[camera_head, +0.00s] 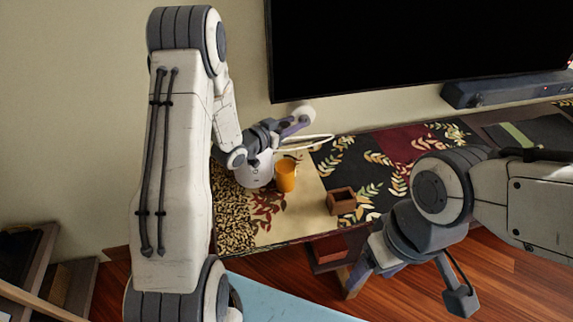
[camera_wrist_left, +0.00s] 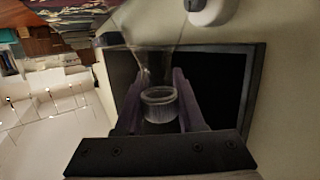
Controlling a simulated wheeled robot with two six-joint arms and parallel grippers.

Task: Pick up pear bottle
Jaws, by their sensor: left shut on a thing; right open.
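My left gripper (camera_head: 291,127) is over the back of the cloth-covered table, near the wall. In the left wrist view its two purple fingers (camera_wrist_left: 158,100) are shut on a clear glass bottle, which I take for the pear bottle (camera_wrist_left: 158,104). The bottle's round rim lies between the fingers, and its see-through body widens away from them. In the head view the bottle is hard to make out; pale curved outlines show beside the fingers. My right gripper (camera_head: 410,285) is open and empty in front of the table, at the lower right.
An orange cup (camera_head: 286,176) and a white container (camera_head: 257,170) stand close below the left gripper. A small brown box (camera_head: 341,201) is further right. A large black screen (camera_head: 420,40) and a soundbar (camera_head: 507,88) are behind. The patterned cloth between is mostly clear.

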